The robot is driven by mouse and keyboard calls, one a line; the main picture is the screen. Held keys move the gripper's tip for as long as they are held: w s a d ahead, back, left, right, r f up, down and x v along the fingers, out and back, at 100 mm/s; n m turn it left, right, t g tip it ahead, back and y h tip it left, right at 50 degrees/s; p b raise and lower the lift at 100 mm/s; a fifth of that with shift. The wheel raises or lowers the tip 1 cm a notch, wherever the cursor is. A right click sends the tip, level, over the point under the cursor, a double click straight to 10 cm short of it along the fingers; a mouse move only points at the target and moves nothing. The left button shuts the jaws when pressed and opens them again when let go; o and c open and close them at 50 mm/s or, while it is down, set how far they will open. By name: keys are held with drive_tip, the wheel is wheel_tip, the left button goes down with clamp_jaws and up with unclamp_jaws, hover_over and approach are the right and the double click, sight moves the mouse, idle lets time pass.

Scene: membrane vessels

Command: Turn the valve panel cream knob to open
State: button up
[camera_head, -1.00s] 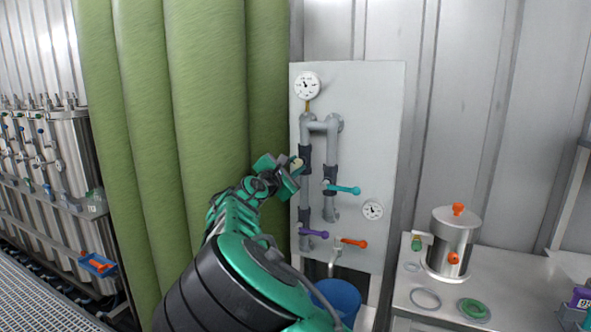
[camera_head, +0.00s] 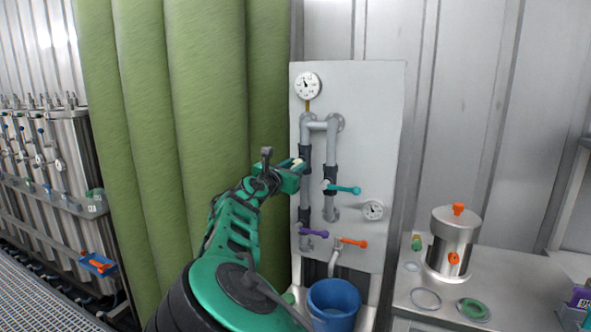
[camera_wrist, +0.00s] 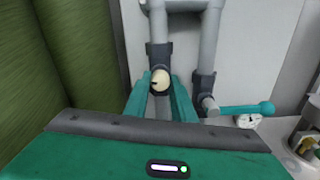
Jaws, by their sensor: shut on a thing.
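The valve panel (camera_head: 380,110) is a pale upright board with grey pipes. Its cream knob (camera_wrist: 161,79) is a round cap with a dark mark, on a dark valve body on the left pipe. In the head view the cream knob (camera_head: 298,163) is partly covered by my gripper (camera_head: 299,172). In the wrist view the two teal fingers of my gripper (camera_wrist: 160,84) stand on either side of the knob and are shut on it.
Close to the right is a teal lever (camera_head: 346,190). Lower down are a purple lever (camera_head: 314,233) and an orange lever (camera_head: 353,242). A blue bucket (camera_head: 334,302) stands below. Green columns (camera_head: 200,100) rise at the left, and a bench (camera_head: 400,295) stands at the right.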

drive_tip(key=shift+a+f, duration=0.2)
drive_tip(key=shift+f, duration=0.15)
drive_tip(key=o, duration=1.1)
drive_tip(key=shift+c, duration=0.2)
drive_tip(key=shift+d+r, duration=0.1)
drive_tip(key=shift+r, duration=0.1)
drive_tip(key=v, duration=1)
drive_tip(key=shift+s, duration=0.35)
